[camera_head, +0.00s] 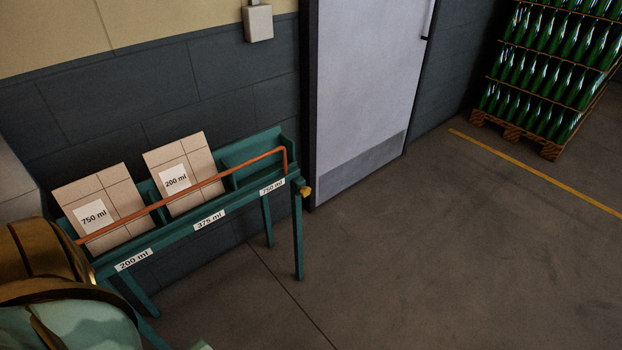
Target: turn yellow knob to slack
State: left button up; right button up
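The yellow knob (306,191) is small and sits at the right end of the teal rack (232,207), just below the end of an orange bar (190,195). The bar runs along the front of the rack, across two boxes. How far the knob is turned is too small to tell. Neither of my grippers is in view.
A box marked 750 ml (124,186) and a box marked 200 ml (198,150) lean in the rack. A grey door (365,80) stands behind. A pallet (515,133) of green bottles (552,75) is at the far right. The floor right of the rack is clear.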

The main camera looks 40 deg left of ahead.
aim_at(305, 192)
jog(key=i+u, duration=0.3)
jog(key=i, duration=0.25)
jog(key=i+l+u, duration=0.1)
jog(key=i+u, duration=0.25)
jog(key=i, duration=0.2)
jog(key=i+l+u, duration=0.3)
jog(key=i, duration=0.2)
jog(key=i+l+u, duration=0.1)
jog(key=u, duration=0.35)
jog(key=i+l+u, duration=0.2)
jog(key=u, duration=0.25)
jog(key=i+l+u, duration=0.25)
jog(key=u, duration=0.2)
jog(key=i+l+u, duration=0.15)
jog(key=u, duration=0.3)
jog(key=l+u, duration=0.45)
jog(key=i+l+u, duration=0.1)
jog(key=l+u, duration=0.35)
jog(key=j, duration=0.1)
